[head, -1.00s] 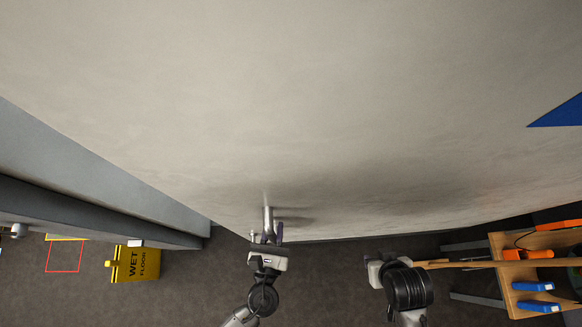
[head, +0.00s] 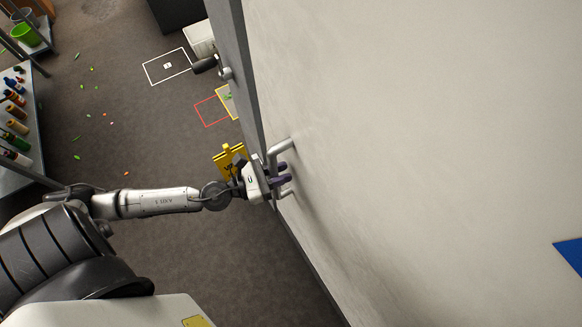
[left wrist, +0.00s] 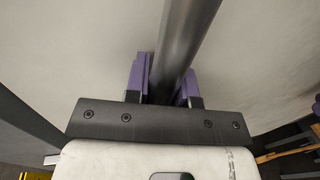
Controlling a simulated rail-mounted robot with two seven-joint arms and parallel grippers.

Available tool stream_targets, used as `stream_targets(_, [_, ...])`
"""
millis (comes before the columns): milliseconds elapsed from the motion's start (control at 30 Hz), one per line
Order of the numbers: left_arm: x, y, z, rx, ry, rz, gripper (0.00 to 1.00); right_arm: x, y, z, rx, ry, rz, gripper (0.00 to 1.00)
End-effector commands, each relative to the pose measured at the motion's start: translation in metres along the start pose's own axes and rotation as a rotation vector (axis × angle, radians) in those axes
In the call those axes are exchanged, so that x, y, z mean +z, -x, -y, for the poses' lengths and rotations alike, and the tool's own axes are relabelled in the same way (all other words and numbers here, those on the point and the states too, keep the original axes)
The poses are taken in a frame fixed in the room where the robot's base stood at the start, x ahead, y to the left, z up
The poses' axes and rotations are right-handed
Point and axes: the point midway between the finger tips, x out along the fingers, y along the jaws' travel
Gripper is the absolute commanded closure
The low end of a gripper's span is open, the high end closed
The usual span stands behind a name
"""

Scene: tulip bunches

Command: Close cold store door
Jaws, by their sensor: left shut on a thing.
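The cold store door (head: 430,150) is a large pale panel filling the right half of the head view. A grey metal bar handle (head: 280,149) stands out from it near its left edge. My left gripper (head: 282,175) is shut on this handle, with its purple fingers on either side of the bar. In the left wrist view, the handle (left wrist: 187,38) runs between the two fingers (left wrist: 162,85), close to the pale door surface. My right gripper is not in view.
A grey frame edge (head: 240,75) with a dark-gripped lever (head: 207,65) stands left of the handle. A yellow wet-floor sign (head: 229,159) is on the floor behind my left gripper. A bench with bottles (head: 15,165) stands at far left. Small scraps dot the otherwise open floor.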

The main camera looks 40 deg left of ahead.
Motion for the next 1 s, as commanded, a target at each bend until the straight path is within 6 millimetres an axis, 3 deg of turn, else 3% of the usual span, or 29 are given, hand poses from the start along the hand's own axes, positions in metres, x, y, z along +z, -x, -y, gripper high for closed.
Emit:
stream_targets(33, [-0.005,0.002,-0.009,-0.003,-0.007,0.001,1.0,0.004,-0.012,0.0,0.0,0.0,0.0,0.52])
stream_targets(300, [-0.002,0.007,-0.038,-0.003,-0.003,-0.001,1.0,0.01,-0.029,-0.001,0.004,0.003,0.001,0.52])
stream_targets(800, [-0.001,0.008,-0.046,0.003,0.0,-0.002,1.0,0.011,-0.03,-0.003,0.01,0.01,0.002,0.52])
stream_targets(833, [-0.001,0.008,-0.046,0.003,0.0,-0.002,0.75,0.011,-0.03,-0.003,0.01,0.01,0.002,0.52])
stream_targets(1000, [-0.001,0.008,-0.046,0.002,-0.001,-0.002,0.59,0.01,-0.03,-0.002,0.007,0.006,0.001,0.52])
